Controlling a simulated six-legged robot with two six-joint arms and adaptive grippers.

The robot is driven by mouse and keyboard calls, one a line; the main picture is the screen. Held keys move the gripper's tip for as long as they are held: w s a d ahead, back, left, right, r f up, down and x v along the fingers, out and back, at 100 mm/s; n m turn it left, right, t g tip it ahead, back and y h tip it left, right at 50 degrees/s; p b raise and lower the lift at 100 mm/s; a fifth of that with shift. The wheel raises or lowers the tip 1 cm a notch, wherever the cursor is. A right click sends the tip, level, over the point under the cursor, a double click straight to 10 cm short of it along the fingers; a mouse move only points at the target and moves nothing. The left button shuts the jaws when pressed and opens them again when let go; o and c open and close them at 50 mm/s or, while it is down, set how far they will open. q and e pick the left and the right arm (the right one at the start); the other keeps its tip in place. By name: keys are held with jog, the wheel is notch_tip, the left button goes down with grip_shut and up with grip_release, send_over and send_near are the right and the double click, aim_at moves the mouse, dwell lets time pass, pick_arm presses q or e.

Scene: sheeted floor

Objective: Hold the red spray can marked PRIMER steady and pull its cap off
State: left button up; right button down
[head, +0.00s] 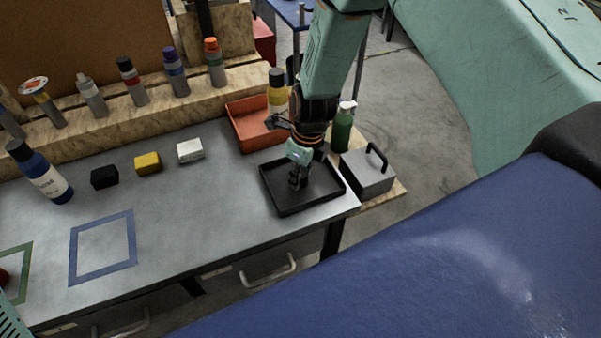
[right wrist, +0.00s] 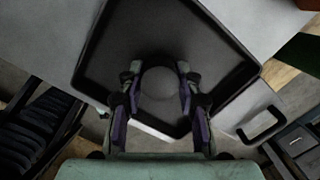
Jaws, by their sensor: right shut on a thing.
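My right gripper (head: 297,183) is low over a black tray (head: 268,192) at the table's right end. In the right wrist view, my right gripper (right wrist: 160,82) is shut on a dark round thing, which looks like the cap (right wrist: 159,84); the tray's floor lies below it. A sliver of a red thing (head: 3,277) shows at the left edge of the head view, by a green tape outline; it may be the red can, but no label shows. My left gripper is out of view.
A blue can (head: 41,176) with a black cap stands on the left. Black, yellow (head: 148,162) and white blocks lie mid-table. A grey box (head: 368,178) and green bottle (head: 342,129) stand right of the tray. The blue-taped square (head: 131,243) is empty.

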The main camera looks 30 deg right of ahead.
jog(key=shift+d+f, duration=0.15)
jog(key=c, duration=1.2)
grip_release()
jog(key=shift+w+d+f, duration=0.1)
jog(key=shift+w+d, duration=0.05)
jog(key=shift+d, duration=0.05)
jog(key=shift+o, duration=1.4)
jog(key=shift+a, duration=0.25)
